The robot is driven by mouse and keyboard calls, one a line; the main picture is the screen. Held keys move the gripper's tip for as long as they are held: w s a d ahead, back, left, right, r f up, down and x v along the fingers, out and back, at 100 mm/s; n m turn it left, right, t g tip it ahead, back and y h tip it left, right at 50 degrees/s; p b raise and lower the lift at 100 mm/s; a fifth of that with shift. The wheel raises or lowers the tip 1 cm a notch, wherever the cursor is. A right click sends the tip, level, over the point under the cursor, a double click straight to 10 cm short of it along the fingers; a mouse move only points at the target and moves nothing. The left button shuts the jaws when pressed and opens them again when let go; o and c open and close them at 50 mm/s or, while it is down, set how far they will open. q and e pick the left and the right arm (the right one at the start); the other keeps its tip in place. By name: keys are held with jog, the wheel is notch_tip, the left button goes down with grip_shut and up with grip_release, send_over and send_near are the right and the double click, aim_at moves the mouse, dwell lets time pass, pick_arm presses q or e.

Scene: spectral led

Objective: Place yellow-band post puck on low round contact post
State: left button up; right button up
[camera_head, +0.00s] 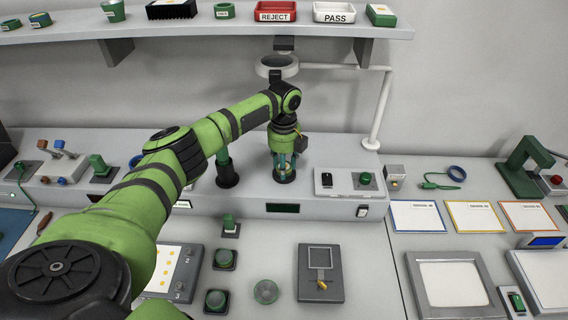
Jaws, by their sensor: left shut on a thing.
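My left arm reaches in from the left, and its gripper (285,166) points down over a dark round post base (284,178) on the raised grey console. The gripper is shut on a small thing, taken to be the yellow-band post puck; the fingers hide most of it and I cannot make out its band. The dark round base seems to be the low round contact post, directly beneath the fingertips. I cannot tell whether the puck touches it. A taller green post in a dark round base (227,178) stands just to the left. My right gripper is not in view.
A switch panel (345,182) sits close right of the gripper. A round magnifier (277,66) on a white arm hangs behind the wrist. Green-topped pucks (215,300) and a grey device (320,274) lie on the lower bench. A shelf (220,28) with REJECT and PASS trays runs above.

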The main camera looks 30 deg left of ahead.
pick_arm(q)
jog(key=o, duration=1.3)
jog(key=shift+f, duration=0.1)
jog(key=shift+c, duration=0.2)
jog(key=shift+r, duration=0.65)
notch_tip(320, 180, up, 7)
jog(key=shift+f+b, duration=0.2)
jog(key=shift+b, duration=0.9)
